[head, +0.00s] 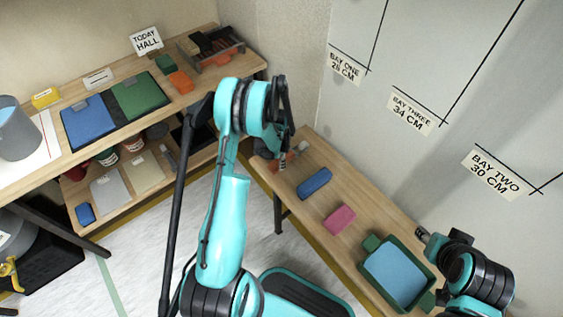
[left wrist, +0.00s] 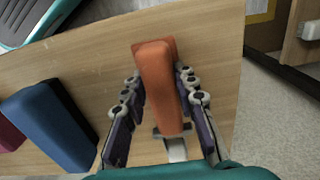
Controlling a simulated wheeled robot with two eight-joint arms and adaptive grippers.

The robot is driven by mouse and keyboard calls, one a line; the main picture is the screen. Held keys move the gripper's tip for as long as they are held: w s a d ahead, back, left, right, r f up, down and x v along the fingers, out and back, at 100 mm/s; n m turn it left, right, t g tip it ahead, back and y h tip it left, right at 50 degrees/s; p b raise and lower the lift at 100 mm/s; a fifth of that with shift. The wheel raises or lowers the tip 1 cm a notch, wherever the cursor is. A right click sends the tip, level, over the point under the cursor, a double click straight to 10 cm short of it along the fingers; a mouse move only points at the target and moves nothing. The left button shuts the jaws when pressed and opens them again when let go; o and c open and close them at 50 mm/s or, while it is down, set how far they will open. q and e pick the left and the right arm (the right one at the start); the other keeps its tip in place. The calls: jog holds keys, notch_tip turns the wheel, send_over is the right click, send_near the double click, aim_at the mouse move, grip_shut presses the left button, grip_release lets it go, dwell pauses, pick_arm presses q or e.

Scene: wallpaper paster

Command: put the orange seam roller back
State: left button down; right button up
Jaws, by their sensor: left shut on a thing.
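The orange seam roller (left wrist: 160,85) has a chunky orange handle and a pale metal part at its lower end in the left wrist view. My left gripper (left wrist: 160,108) is shut on it, with a dark finger on each side. In the head view, my left gripper (head: 278,156) is low over the far end of the right-hand bench (head: 345,187), and part of the orange roller (head: 301,147) shows beside it. I cannot tell if the roller touches the bench. My right gripper (head: 424,238) is beside the green tray; its opening is unclear.
A blue block (head: 314,183), a pink block (head: 339,218) and a green tray (head: 400,275) line the right-hand bench. The left bench holds an orange block (head: 181,82), a dark rack (head: 211,47) and blue (head: 88,120) and green (head: 138,93) pads. The wall adjoins the right-hand bench.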

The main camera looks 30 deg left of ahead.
pick_arm(q)
jog(key=shift+f, duration=0.2)
jog(key=shift+f, duration=0.25)
jog(key=c, duration=1.2)
grip_release()
jog(key=shift+f, duration=0.1)
